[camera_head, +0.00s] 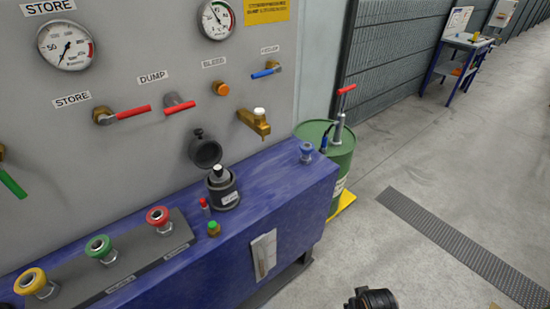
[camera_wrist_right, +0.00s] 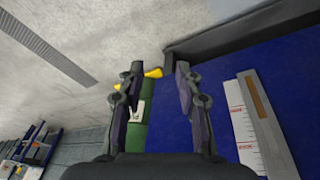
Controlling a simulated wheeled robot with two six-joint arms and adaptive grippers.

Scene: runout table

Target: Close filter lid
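The filter is a dark cylindrical housing (camera_head: 224,190) with a pale label, standing on the blue bench below the gauge panel. Its round black lid (camera_head: 205,153) stands open, tilted up behind the housing towards the panel. A small white-topped part shows at the housing's mouth. My right gripper (camera_wrist_right: 157,70) is open and empty in the right wrist view, with the blue bench side and green drum beyond its fingers. The filter is not in that view. A dark part of what looks like my right arm shows at the bottom of the head view. My left gripper is not in view.
The blue bench (camera_head: 275,180) carries red, green and yellow knobs on a grey strip, small red and green caps and a blue fitting. A brass tap (camera_head: 254,122) sticks out near the filter. A green drum (camera_head: 337,160) with a pump stands right. The floor in front is open.

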